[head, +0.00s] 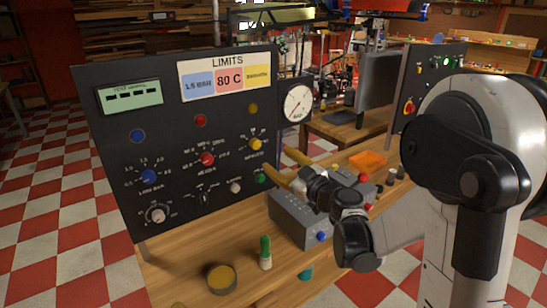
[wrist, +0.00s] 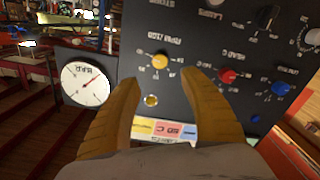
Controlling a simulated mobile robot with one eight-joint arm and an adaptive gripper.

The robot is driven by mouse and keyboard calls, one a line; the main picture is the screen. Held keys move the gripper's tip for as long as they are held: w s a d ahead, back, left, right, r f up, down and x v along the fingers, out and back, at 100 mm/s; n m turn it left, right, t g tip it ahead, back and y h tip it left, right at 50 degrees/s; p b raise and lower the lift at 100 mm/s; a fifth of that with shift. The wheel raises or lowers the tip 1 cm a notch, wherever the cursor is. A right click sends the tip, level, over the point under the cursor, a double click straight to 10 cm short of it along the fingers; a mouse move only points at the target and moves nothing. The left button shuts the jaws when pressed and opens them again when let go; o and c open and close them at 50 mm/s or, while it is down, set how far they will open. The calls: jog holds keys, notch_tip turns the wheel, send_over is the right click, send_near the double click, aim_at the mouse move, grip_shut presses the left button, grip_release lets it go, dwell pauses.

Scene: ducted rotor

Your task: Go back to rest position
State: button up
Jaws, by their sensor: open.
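My gripper (head: 275,162) is in front of the lower right part of the black control panel (head: 120,120), with its two yellow fingers spread and nothing between them. In the wrist view the open fingers (wrist: 159,78) point at the panel, which appears upside down. The yellow knob (wrist: 160,61) shows just beyond and between the fingertips; in the head view this knob (head: 256,143) is up and left of them. Whether a finger touches the panel is hard to tell, but a gap seems to show. My arm reaches in from the right.
A red knob (head: 207,159) and a blue knob (head: 149,176) are on the panel. A round gauge (head: 297,103) stands at its right edge. A grey box (head: 292,222), a green-capped bottle (head: 265,252) and a round tin (head: 221,279) are on the wooden bench below my arm.

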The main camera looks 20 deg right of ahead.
dwell(0.3)
jog(key=s+d+r+m+h, duration=0.7)
jog(key=s+r+m+h, duration=0.1)
jog(key=s+r+h, duration=0.15)
jog(key=s+a+f+g+y, duration=0.2)
jog(key=s+a+f+g, duration=0.3)
jog(key=s+f, duration=0.3)
jog(key=s+a+f+g+y, duration=0.2)
jog(key=s+a+f+g, duration=0.3)
jog(key=s, duration=0.8)
notch_tip(320, 180, down, 3)
jog(key=shift+s+a+f, duration=0.1)
jog(key=shift+s+a, duration=0.15)
jog(key=shift+a, duration=0.1)
